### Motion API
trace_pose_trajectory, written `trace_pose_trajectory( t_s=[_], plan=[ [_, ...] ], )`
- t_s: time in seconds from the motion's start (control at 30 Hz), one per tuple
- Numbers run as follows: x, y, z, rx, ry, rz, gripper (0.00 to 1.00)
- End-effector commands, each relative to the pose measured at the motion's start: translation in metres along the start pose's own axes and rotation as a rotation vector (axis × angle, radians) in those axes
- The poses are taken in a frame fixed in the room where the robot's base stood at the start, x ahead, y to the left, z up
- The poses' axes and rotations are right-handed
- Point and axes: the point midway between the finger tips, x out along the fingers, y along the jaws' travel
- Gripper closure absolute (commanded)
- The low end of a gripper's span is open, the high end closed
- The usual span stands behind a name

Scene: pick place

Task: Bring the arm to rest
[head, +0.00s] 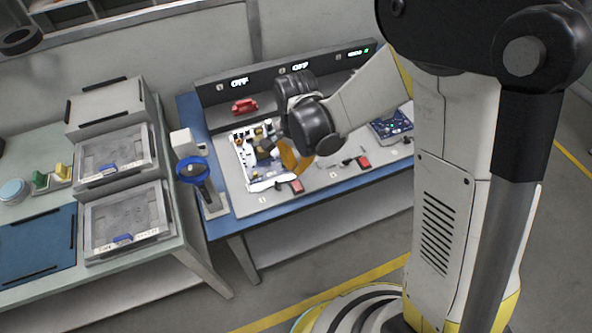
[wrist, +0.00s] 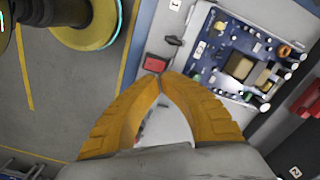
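My gripper (head: 292,158) hangs from the raised arm over the workbench, in front of the left lit circuit board in the head view. Its two orange fingers also fill the lower middle of the wrist view (wrist: 162,76). Their tips meet and nothing shows between them, so the gripper is shut and empty. The arm is bent and reaches out from my column to the bench.
The blue-edged workbench (head: 320,205) carries a bright circuit board (head: 241,158), a second board (head: 388,128) and red blocks (head: 297,186). A blue-ringed holder (head: 193,168) stands at its left end. Drawer boxes (head: 125,220) stand on a table at left. Floor in front is clear.

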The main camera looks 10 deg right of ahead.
Motion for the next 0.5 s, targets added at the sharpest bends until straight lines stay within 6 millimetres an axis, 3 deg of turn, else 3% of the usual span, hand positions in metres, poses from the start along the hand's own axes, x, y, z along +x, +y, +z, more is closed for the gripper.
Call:
trace_pose_trajectory(
  t_s=[0.27, 0.37, 0.5],
  plan=[
    [-0.003, 0.001, -0.001, -0.005, 0.002, -0.004, 1.0],
    [-0.018, 0.007, -0.005, -0.034, 0.015, -0.025, 1.0],
    [-0.062, 0.026, -0.015, -0.133, 0.067, -0.091, 1.0]
  ],
)
